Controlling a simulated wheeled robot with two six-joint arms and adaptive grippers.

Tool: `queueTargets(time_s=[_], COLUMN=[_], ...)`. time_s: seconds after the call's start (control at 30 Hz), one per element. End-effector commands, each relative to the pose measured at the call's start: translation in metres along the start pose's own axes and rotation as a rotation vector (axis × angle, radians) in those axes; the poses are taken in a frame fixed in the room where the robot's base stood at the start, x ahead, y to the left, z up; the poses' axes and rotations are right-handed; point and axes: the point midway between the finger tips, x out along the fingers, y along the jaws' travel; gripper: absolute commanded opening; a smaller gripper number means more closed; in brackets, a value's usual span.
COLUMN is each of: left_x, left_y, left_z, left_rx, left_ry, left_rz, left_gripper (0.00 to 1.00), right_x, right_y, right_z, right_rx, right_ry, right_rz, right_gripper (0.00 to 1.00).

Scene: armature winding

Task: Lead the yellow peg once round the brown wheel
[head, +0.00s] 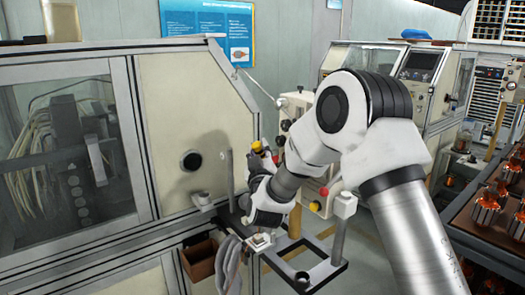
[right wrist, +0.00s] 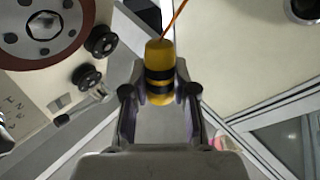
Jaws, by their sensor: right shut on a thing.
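The yellow peg (right wrist: 160,58) has black bands and stands between the fingers of my right gripper (right wrist: 159,92) in the right wrist view. The gripper is shut on it. A thin orange wire runs from the peg's tip up and out of the picture. In the head view the peg (head: 257,146) shows small, above my right gripper (head: 262,160). The brown wheel (right wrist: 42,30) sits on a cream panel at the upper left of the right wrist view, cut by the edge. The peg is to its right, apart from it. I cannot make out the wheel in the head view. My left gripper is out of view.
Two black rollers (right wrist: 101,40) lie between wheel and peg. In the head view a cream machine cabinet (head: 185,110) fills the left, and a grey upright post (head: 226,178) stands beside my gripper. A cart with copper-wound parts (head: 487,208) stands at right.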

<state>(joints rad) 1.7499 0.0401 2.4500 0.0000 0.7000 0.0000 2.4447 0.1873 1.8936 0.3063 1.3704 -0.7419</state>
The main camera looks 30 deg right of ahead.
Motion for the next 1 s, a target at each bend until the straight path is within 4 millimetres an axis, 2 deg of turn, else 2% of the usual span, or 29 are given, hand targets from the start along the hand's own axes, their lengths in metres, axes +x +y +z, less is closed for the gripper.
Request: queueTargets(time_s=[0.03,0.2,0.5,0.73,1.0], left_x=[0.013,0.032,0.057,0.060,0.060], left_y=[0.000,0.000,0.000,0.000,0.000], left_z=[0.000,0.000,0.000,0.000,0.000], left_rx=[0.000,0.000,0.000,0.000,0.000], left_ry=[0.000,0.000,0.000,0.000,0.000], left_rz=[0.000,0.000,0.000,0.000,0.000], left_gripper=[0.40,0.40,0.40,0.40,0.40], right_x=[-0.004,-0.014,-0.044,-0.059,-0.060], right_y=[-0.005,-0.010,-0.003,0.007,0.009], right_z=[0.012,0.031,0.051,0.051,0.051], right_rx=[0.000,0.000,0.001,0.001,0.000], right_ry=[-0.001,-0.001,-0.001,0.000,0.000], right_rz=[0.000,0.000,0.000,0.001,0.000], right_gripper=[0.00,0.00,0.00,0.00,0.00])
